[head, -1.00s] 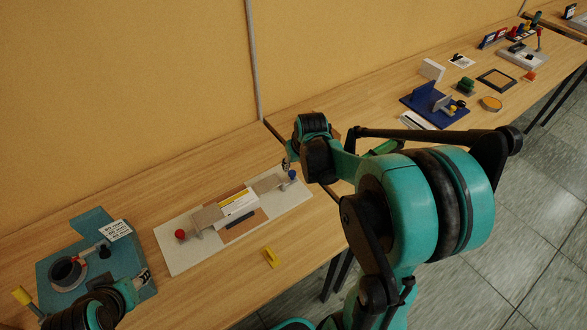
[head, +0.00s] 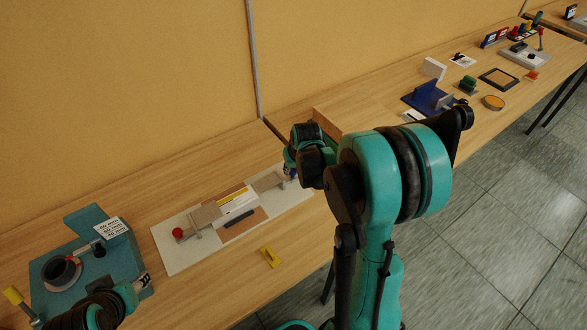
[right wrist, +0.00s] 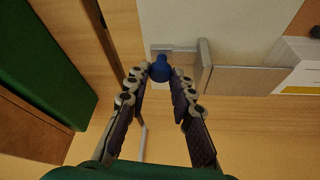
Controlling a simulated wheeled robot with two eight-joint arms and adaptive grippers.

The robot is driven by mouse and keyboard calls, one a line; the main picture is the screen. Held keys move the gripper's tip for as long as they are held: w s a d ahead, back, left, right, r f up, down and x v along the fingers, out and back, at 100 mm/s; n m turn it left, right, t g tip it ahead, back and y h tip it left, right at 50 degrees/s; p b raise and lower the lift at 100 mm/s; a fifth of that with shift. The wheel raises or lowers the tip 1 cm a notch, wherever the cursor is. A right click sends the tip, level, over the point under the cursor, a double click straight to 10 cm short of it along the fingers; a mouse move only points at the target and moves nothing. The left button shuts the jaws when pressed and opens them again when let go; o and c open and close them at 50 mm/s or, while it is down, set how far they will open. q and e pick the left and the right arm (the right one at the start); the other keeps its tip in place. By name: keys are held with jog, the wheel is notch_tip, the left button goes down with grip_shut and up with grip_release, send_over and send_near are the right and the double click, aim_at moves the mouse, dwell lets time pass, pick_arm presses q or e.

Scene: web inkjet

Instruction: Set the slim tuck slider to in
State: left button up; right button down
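A pale board (head: 180,258) on the bench carries a white block with a yellow stripe (head: 236,202) and a grey-beige slide plate on each side. The left plate (head: 205,214) has a red knob (head: 178,232). The right plate (head: 268,181) has a blue knob, seen in the right wrist view (right wrist: 160,70). I cannot read which one is the slim tuck slider. My right gripper (right wrist: 161,72) has its fingers apart, with the blue knob between the tips; firm contact is not clear.
A teal fixture (head: 75,250) with a round dial and label stands at left. A small yellow piece (head: 269,257) lies at the bench's front edge. A blue fixture (head: 428,98) and several other items stand farther right. Bare bench lies behind the board.

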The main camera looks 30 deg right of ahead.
aim_at(281, 177)
jog(key=a, duration=0.5)
jog(key=shift+s, duration=0.2)
jog(key=shift+d, duration=0.1)
jog(key=c, duration=1.3)
grip_release()
jog(key=v, duration=1.2)
jog(key=shift+w, duration=0.1)
